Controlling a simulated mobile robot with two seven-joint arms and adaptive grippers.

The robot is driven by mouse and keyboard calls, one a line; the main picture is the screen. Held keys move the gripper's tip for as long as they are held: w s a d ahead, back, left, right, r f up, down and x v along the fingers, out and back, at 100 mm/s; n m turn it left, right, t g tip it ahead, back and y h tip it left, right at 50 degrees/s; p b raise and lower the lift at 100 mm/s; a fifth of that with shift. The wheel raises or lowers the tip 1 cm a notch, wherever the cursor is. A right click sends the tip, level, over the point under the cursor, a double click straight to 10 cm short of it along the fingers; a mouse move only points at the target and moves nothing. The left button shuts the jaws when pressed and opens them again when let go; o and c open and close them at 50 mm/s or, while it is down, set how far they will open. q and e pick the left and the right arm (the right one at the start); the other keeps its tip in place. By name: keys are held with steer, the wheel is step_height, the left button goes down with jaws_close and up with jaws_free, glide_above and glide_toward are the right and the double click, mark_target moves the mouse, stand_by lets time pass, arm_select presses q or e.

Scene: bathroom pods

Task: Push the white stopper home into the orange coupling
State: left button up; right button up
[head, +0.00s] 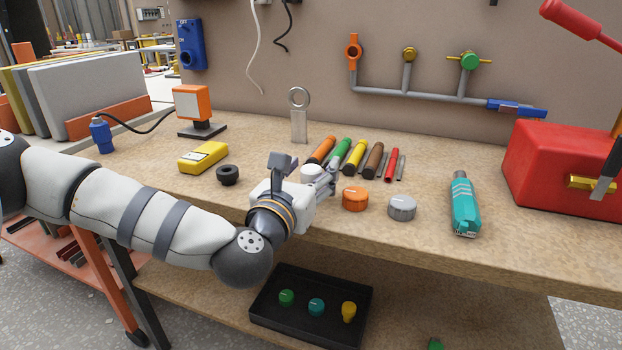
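A short orange round piece with a white mark on top (355,199), which looks like the orange coupling, sits on the bench near its front edge. A pale grey-white round piece (402,207) of similar size, which may be the white stopper, stands apart just to its right. My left gripper (331,180) is low over the bench, left of and behind the orange piece. A white rounded part shows at the gripper; I cannot tell whether it is the gripper's own. The fingers are small and partly hidden, so their opening is unclear. My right gripper is out of view.
Several coloured cylinders (353,156) lie behind the gripper. A black ring (228,175) and yellow meter (203,157) lie left. A teal tool (464,205) and red toolbox (563,170) are right. A black tray (312,309) sits on the lower shelf. The front right bench is clear.

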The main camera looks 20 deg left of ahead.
arm_select(q)
steer(key=c, duration=1.1)
